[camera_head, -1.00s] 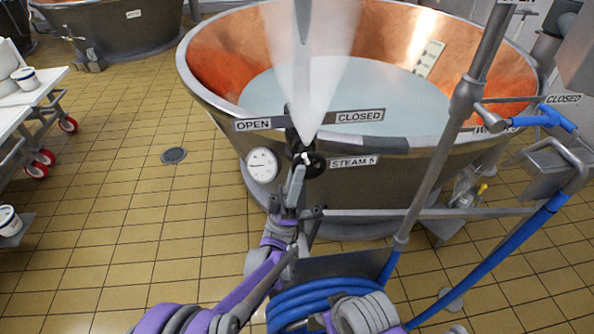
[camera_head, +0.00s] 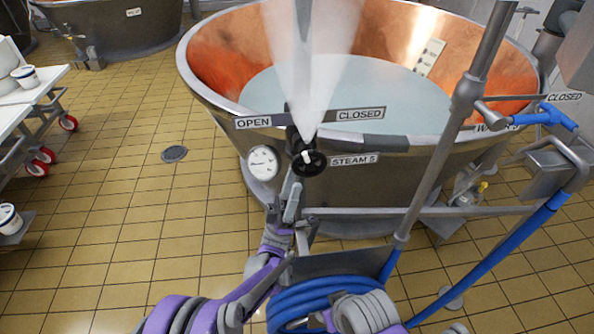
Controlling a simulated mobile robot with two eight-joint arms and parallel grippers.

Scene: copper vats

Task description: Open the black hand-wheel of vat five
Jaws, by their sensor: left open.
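The black hand-wheel (camera_head: 309,163) sits on the front of the copper vat, beside a "STEAM 5" label (camera_head: 355,160). An "OPEN" sign (camera_head: 253,122) is above it to the left and a "CLOSED" sign (camera_head: 360,114) above it to the right. A white plume (camera_head: 312,60) rises from just above the wheel and hides part of the vat. My left gripper (camera_head: 291,188) is open, just below and left of the wheel, and looks empty. I cannot tell whether its tips touch the wheel. My right gripper is not in view.
A round gauge (camera_head: 262,163) is left of the wheel. A grey post (camera_head: 440,150) and rail with blue hose (camera_head: 495,255) stand to the right. A white cart (camera_head: 35,100) is at the left. The tiled floor between is clear, with a drain (camera_head: 174,154).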

